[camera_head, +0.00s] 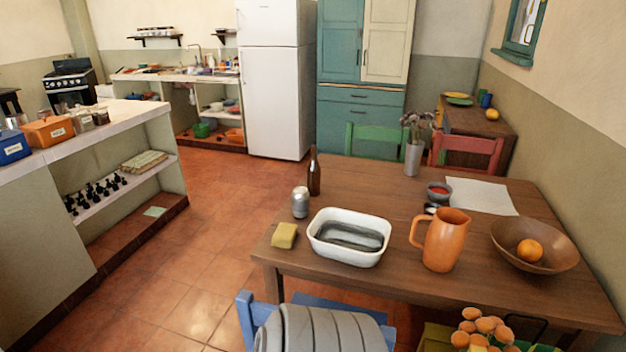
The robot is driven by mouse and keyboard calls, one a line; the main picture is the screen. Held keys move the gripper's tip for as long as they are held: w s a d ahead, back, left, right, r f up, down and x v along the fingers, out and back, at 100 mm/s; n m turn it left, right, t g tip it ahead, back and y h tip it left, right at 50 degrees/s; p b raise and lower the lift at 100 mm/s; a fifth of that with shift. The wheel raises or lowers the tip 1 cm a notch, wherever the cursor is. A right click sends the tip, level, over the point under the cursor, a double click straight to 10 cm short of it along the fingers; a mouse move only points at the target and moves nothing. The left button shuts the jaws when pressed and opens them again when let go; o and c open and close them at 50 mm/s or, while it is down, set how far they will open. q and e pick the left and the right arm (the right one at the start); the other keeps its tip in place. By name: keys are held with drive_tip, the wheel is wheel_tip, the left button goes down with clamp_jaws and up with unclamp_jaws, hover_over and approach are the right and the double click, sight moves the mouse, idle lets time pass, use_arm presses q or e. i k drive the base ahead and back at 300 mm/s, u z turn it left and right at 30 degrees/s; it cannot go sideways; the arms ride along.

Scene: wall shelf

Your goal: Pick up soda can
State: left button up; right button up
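A silver-grey soda can (300,202) stands upright near the left edge of the wooden table (390,205). A dark brown bottle (314,174) stands just behind it and to its right. A yellow sponge-like block (284,236) lies in front of it, to the left. A white basin (350,255) stands to its front right, apart from it.
An orange pitcher (445,240), a wooden bowl (560,252) with an orange fruit, a small bowl (438,188), white paper (481,196) and a flower vase (413,158) occupy the table's right part. A blue chair (245,318) stands at the front. Floor (185,265) is clear on the left.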

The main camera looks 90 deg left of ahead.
sight(300, 194)
drive_tip(key=u, duration=4.7)
drive_tip(key=i, duration=2.45)
drive_tip(key=z, duration=4.25)
